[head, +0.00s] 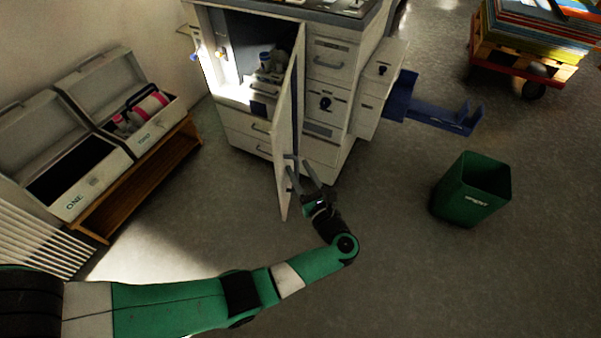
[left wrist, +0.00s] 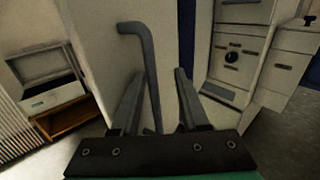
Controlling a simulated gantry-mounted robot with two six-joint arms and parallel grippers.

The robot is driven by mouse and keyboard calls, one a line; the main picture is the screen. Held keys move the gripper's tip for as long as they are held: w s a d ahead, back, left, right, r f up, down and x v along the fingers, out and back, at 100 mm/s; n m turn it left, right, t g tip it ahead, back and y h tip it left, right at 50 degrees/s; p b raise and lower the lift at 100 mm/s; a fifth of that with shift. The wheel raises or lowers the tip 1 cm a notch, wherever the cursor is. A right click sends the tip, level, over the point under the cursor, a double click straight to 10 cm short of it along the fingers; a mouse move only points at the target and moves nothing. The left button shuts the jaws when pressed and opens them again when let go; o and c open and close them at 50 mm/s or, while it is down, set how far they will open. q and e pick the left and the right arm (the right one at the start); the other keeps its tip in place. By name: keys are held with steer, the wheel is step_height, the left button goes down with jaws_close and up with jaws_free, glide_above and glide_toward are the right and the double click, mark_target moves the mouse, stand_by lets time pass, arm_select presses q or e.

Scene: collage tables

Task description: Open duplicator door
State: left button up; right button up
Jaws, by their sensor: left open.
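The duplicator is a white cabinet (head: 335,75) at the top middle of the head view, with drawers and dark knobs. Its tall white door (head: 287,125) stands swung open, out toward me, and shows a lit inside. My left gripper (head: 300,172) is open at the lower free end of the door. In the left wrist view, the grey door handle (left wrist: 149,65) runs between the two open fingers (left wrist: 158,85) on the pale door panel (left wrist: 100,40). I cannot tell whether a finger touches the handle. My right gripper is out of view.
Two open-lidded boxes (head: 80,180) sit on a low wooden bench (head: 160,175) at the left. A green bin (head: 470,190) stands on the floor at the right. A loaded cart (head: 530,50) is at the top right. The floor between cabinet and bin is clear.

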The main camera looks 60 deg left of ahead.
arm_select(q)
steer(key=s+d, duration=0.2)
steer(key=d, duration=1)
steer(key=shift+p, duration=0.3)
